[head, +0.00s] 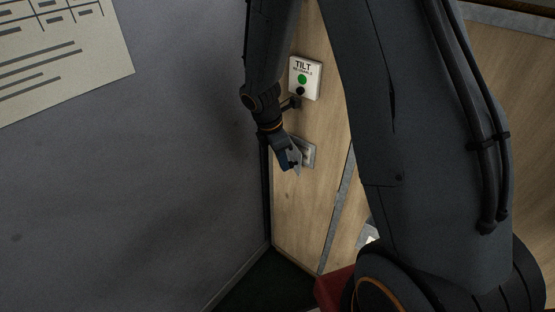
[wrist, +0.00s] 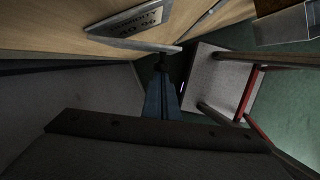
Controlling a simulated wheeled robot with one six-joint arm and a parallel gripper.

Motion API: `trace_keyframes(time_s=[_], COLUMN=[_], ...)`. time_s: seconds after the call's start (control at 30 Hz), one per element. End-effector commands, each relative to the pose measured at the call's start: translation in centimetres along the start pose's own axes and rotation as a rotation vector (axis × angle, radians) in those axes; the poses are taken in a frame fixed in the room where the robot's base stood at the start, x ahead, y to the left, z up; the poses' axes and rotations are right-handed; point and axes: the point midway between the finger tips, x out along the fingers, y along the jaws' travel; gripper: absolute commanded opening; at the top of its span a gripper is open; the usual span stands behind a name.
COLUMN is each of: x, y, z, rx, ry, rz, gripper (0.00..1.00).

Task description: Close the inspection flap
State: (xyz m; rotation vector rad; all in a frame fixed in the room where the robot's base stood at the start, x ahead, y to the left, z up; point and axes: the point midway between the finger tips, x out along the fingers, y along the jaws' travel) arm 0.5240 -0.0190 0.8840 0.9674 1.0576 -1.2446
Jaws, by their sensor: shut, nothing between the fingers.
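The inspection flap (head: 296,159) looks like a thin light-grey plate standing out from a small metal frame (head: 309,148) on the wooden panel, so it appears open. In the wrist view the flap (wrist: 125,43) shows nearly edge-on, below a lettered plate (wrist: 135,20) on the wood. My gripper (head: 291,165) is at the flap in the head view, partly overlapping it. In the wrist view my gripper (wrist: 161,66) has its fingers together and empty, with the tips just beside the flap's right end. I cannot tell whether they touch it.
A white box marked TILT (head: 305,78), with a green and a black round part, sits above the frame. A grey wall (head: 130,180) stands close on the left. A platform with red rails (wrist: 222,82) stands on the green floor to the right in the wrist view.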

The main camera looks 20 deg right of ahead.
Motion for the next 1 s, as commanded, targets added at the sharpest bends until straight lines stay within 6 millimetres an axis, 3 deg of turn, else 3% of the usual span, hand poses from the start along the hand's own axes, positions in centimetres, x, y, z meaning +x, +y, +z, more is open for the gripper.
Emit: trace_keyframes(time_s=[0.2,0.57,0.77,0.93,1.0], x=[0.3,0.5,0.4,0.0,-1.4], y=[-1.0,-0.9,-1.1,-1.7,-1.5], z=[2.1,2.2,1.3,-1.2,-1.0], rx=[-0.106,-0.131,-0.130,-0.125,-0.118], ry=[0.001,0.000,0.000,0.000,-0.001], rz=[0.027,0.033,0.032,0.030,0.037], gripper=[0.00,0.00,0.00,0.00,0.00])
